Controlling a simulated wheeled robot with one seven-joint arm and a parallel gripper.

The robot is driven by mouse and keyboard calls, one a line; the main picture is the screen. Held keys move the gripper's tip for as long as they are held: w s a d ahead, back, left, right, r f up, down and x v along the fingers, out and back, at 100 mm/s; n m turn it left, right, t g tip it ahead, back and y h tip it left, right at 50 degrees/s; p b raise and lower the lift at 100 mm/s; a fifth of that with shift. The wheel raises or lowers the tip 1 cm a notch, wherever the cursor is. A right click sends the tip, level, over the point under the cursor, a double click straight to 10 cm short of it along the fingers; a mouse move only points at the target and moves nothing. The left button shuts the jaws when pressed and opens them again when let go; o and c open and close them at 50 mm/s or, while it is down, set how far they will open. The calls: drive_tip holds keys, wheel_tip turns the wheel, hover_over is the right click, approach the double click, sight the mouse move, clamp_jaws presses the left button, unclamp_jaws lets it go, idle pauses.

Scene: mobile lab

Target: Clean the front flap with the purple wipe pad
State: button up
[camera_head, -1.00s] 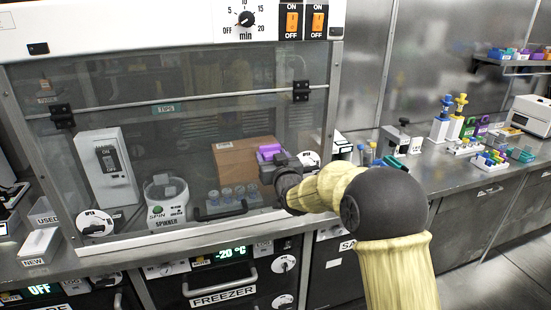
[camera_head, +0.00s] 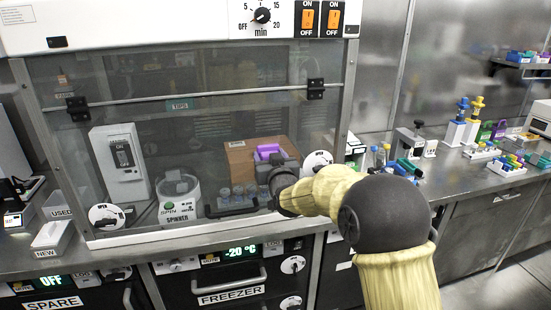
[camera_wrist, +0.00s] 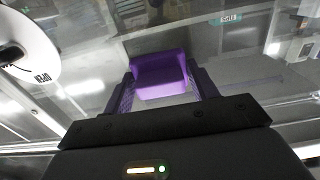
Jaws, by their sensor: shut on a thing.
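The purple wipe pad (camera_head: 268,152) is in my gripper (camera_head: 272,166), in front of the right part of the front flap. The front flap (camera_head: 212,132) is a clear pane under the hinge bar, with a dark handle (camera_head: 232,209) low in its middle. In the wrist view the purple pad (camera_wrist: 160,76) sits between the two fingers of my gripper (camera_wrist: 161,88), which are shut on it. The glass shows just beyond the pad. I cannot tell whether the pad touches it. The flap appears lowered.
Behind the glass are a cardboard box (camera_head: 240,160), a spinner (camera_head: 178,198) and a white switch box (camera_head: 118,165). A round OPEN dial (camera_wrist: 26,46) is close on the left in the wrist view. Tubes and racks (camera_head: 480,150) stand on the right counter.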

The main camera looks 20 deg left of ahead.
drive_tip(key=shift+s+a, duration=0.35)
drive_tip(key=shift+a, duration=0.3)
drive_tip(key=shift+r, duration=0.1)
drive_tip(key=shift+s+d+f+b, duration=0.15)
drive_tip(key=shift+s+f+b, duration=0.1)
drive_tip(key=shift+b, duration=0.2)
drive_tip(key=shift+b+v, duration=1.65)
drive_tip(key=shift+v, duration=1)
drive_tip(key=shift+d+r, duration=0.1)
drive_tip(key=b+v, duration=0.2)
drive_tip(key=v, duration=0.1)
drive_tip(key=shift+w, duration=0.15)
